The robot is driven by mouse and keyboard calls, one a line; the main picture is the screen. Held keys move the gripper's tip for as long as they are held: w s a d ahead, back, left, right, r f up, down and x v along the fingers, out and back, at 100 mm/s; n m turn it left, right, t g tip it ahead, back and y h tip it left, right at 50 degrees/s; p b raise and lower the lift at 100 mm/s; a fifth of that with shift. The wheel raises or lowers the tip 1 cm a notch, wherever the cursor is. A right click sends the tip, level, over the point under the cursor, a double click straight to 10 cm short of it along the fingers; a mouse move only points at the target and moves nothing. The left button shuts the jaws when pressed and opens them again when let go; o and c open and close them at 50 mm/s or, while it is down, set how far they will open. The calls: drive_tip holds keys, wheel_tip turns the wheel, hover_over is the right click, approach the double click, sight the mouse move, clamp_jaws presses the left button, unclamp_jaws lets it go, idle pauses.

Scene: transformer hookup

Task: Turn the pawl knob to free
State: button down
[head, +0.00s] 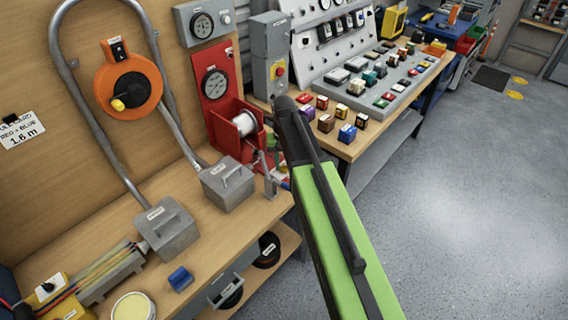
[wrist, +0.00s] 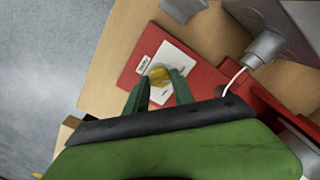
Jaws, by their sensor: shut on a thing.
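The yellow pawl knob (wrist: 160,75) sits on a white labelled plate (wrist: 174,60) on the red base (wrist: 202,68) in the wrist view. The fingers of my gripper (wrist: 160,84) stand on either side of the knob and are shut on it. The lettering on the plate is too small to read. In the head view, the red winch unit (head: 222,130) with a white spool (head: 244,124) stands on the wooden bench. My green and black arm reaches down beside it and hides part of that area; the knob cannot be made out there.
A grey metal box (head: 228,183) stands left of the winch, and a grey post with a red button (head: 278,72) rises behind it. Several small coloured blocks (head: 326,122) lie on the bench to the right. The floor (head: 450,210) at right is clear.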

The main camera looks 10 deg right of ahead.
sight(285, 173)
drive_tip(key=c, duration=1.1)
unclamp_jaws()
wheel_tip(285, 173, up, 17)
drive_tip(key=p, duration=1.7)
drive_tip(key=shift+r, duration=0.2)
drive_tip(key=shift+f, duration=0.1)
drive_tip(key=shift+n, duration=0.8)
drive_tip(key=s+f+b, duration=0.2)
drive_tip(key=s, duration=0.3)
drive_tip(key=s+f+b, duration=0.2)
drive_tip(key=s, duration=0.3)
drive_tip(key=s+f+b, duration=0.2)
drive_tip(key=s, duration=0.2)
drive_tip(key=shift+s+d+f, duration=0.1)
drive_tip(key=shift+s+f, duration=0.1)
drive_tip(key=shift+s, duration=0.2)
